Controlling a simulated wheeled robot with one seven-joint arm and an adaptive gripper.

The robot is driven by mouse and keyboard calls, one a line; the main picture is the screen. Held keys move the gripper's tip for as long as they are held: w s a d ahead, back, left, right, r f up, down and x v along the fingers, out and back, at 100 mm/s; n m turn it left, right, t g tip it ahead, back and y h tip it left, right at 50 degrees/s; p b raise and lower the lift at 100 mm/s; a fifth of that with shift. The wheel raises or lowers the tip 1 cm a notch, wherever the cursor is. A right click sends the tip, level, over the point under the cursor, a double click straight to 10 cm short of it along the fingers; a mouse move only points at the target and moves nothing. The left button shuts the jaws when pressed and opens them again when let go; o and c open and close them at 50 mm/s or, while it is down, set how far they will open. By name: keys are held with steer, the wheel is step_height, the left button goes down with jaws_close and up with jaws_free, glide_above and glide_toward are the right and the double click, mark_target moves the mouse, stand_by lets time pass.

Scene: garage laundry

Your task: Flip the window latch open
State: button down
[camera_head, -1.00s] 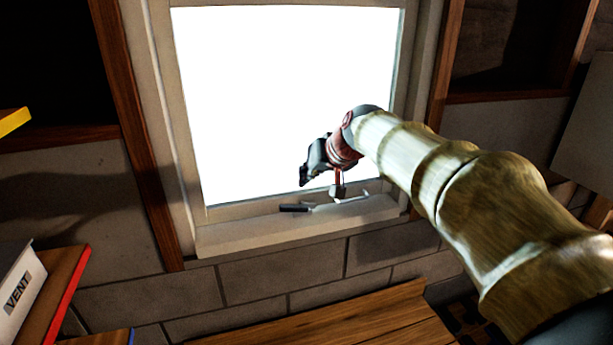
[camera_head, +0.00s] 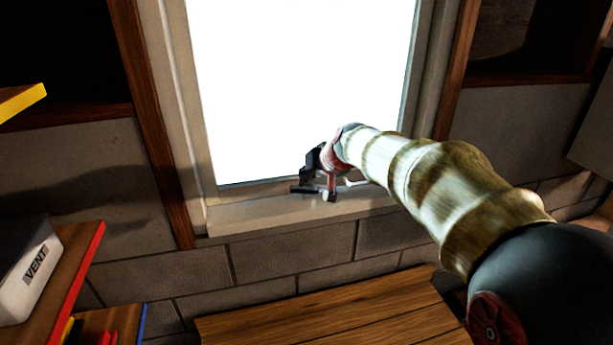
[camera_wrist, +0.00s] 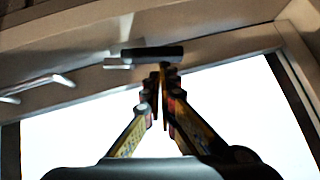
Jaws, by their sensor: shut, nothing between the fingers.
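The window (camera_head: 300,90) is a bright white pane in a pale frame. The window latch has a dark handle (camera_head: 308,189) low on the frame at the sill; its dark bar also shows in the wrist view (camera_wrist: 152,52). A pale bent metal piece (camera_head: 356,182) lies to its right, partly hidden by my arm, and shows at the left in the wrist view (camera_wrist: 40,88). My gripper (camera_head: 330,196) is at the latch, just right of the dark handle. In the wrist view its fingertips (camera_wrist: 160,70) are together and empty, close beside the dark bar; I cannot tell whether they touch it.
A wooden bench top (camera_head: 320,308) lies below the window. A shelf with a red edge (camera_head: 72,270) holds a white box marked VENT (camera_head: 28,270) at the left. A yellow-edged shelf (camera_head: 22,102) juts in above it. Brick wall (camera_head: 290,258) runs under the sill.

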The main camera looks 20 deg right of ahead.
steer(key=shift+a+f+b, duration=0.7)
steer(key=shift+f+b, duration=0.3)
steer(key=shift+b, duration=0.25)
steer(key=shift+d, duration=0.15)
